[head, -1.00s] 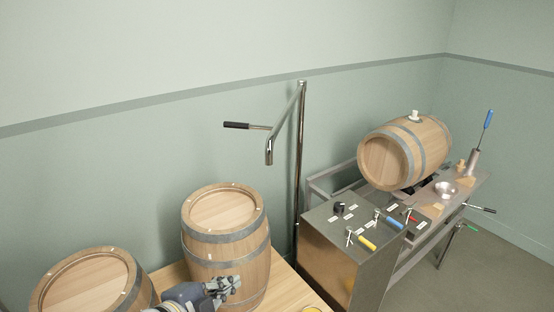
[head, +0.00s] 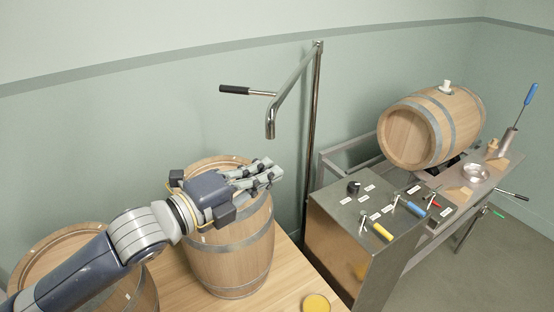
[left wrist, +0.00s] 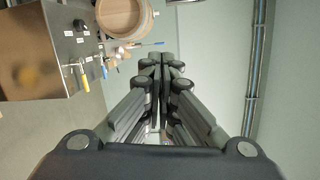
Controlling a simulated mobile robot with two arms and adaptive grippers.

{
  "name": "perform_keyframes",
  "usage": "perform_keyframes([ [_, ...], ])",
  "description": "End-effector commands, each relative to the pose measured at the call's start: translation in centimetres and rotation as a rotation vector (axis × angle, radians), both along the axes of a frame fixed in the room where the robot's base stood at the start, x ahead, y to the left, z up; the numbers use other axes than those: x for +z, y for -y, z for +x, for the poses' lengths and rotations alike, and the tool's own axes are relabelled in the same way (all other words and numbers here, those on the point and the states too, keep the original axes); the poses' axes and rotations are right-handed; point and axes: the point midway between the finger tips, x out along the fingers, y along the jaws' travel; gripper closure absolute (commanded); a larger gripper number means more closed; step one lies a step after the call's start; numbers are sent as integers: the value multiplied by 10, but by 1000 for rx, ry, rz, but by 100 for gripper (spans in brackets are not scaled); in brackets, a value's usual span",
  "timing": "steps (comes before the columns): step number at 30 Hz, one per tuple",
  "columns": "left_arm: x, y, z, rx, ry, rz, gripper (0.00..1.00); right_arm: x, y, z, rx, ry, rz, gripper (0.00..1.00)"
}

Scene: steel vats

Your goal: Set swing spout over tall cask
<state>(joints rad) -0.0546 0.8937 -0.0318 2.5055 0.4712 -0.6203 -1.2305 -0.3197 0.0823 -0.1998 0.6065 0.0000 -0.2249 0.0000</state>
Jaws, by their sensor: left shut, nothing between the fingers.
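The swing spout (head: 290,90) is a steel pipe on an upright post, its outlet turned down and a black-gripped handle (head: 235,90) pointing left. The outlet hangs higher than the top of the tall upright cask (head: 232,262) and appears to its right; I cannot tell whether it is over the lid. My left gripper (head: 274,172) is shut and empty. It is in front of the cask's upper part, below the spout, and hides much of the lid. Its closed fingers also show in the left wrist view (left wrist: 161,62). My right gripper is not in view.
Another upright cask (head: 40,245) stands at left, partly behind my left arm. A steel cabinet (head: 335,240) with valves and labels stands right of the post. A cask (head: 405,135) lies on a rack behind it. A yellow round thing (head: 316,303) sits at the table's front edge.

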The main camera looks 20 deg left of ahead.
Motion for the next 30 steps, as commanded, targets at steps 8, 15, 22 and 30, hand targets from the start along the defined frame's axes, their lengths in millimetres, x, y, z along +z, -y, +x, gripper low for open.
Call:
perform_keyframes([
  [8,-3,7,14,2,2,-1,100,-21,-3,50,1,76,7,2],
  [15,0,16,31,0,-1,-3,100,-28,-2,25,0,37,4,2],
  [22,-1,33,63,-1,-3,-4,100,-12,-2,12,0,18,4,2],
  [30,1,8,74,1,-5,5,100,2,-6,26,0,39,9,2],
])
